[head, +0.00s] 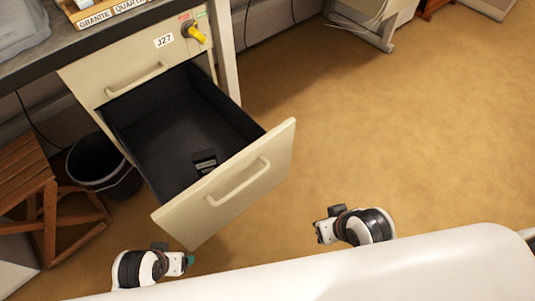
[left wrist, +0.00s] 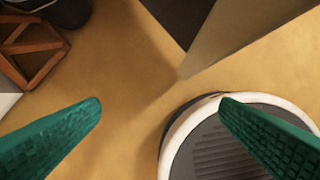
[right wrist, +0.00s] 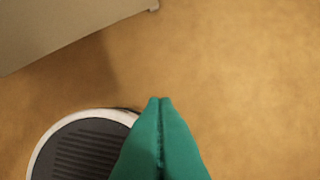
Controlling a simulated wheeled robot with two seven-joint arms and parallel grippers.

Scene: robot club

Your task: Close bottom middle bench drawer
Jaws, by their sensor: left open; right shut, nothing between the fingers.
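The bottom bench drawer (head: 225,192) stands pulled far out of the bench, its cream front with a bar handle (head: 238,183) facing me. Its dark inside (head: 175,130) holds a small black object (head: 205,161). In the head view my left gripper (head: 190,260) is below the left end of the drawer front, apart from it. In the left wrist view its green fingers (left wrist: 160,105) are spread and empty. My right gripper (head: 318,226) is to the right of the drawer front, apart from it. In the right wrist view its green fingers (right wrist: 160,100) are together, empty.
Above the open drawer is a shut drawer (head: 135,80) labelled J27 with a yellow key (head: 195,33). A dark bin (head: 100,165) and a wooden stool (head: 40,195) stand left of the drawer.

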